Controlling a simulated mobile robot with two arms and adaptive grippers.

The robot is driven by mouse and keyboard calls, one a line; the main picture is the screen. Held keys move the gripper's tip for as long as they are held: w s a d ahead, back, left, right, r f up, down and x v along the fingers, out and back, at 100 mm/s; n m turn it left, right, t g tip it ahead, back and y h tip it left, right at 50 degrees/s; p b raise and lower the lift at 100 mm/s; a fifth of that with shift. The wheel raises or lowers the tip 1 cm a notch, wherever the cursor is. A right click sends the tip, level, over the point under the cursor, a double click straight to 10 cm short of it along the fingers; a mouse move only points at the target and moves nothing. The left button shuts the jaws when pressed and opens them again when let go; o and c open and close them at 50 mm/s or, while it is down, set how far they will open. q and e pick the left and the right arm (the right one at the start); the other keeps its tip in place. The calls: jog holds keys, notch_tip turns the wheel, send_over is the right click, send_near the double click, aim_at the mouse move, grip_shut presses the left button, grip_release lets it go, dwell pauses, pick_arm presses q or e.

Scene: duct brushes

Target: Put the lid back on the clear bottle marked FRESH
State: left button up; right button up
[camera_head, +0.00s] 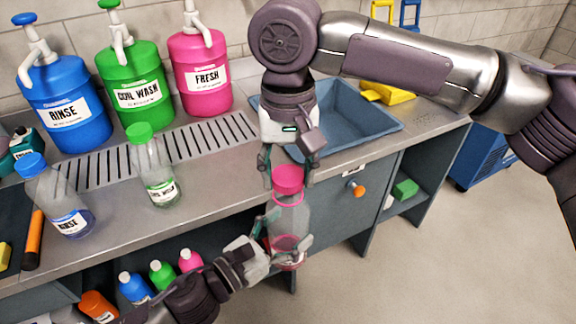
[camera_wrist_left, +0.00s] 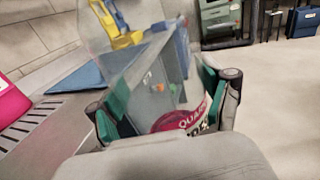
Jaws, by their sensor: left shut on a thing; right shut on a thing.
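A clear bottle (camera_head: 290,218) with a little pink liquid stands upright in the air in front of the counter edge. My left gripper (camera_head: 278,248) is shut around its lower body. A pink lid (camera_head: 288,179) is at the bottle's top. My right gripper (camera_head: 289,172), coming from above, is shut on the lid. I cannot tell whether the lid is seated or threaded on the neck.
A green-capped bottle (camera_head: 152,170) and a blue-capped RINSE bottle (camera_head: 55,200) stand on the counter. Blue, green and pink FRESH (camera_head: 203,75) pump jugs stand behind a drain grate (camera_head: 150,150). A sink (camera_head: 350,115) lies behind my right gripper. Small bottles sit on the shelf below.

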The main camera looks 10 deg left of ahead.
jog(key=shift+f, duration=0.45)
jog(key=shift+f, duration=0.55)
pick_arm(q)
grip_shut()
pick_arm(e)
jog(key=m, duration=0.6)
jog(key=shift+a, duration=0.2)
jog(key=m, duration=0.4)
jog(key=shift+w+a+m, duration=0.1)
jog(key=shift+m, duration=0.3)
jog(key=m, duration=0.8)
jog(key=shift+w+m, duration=0.2)
jog(key=shift+m, duration=0.2)
jog(key=o, duration=0.7)
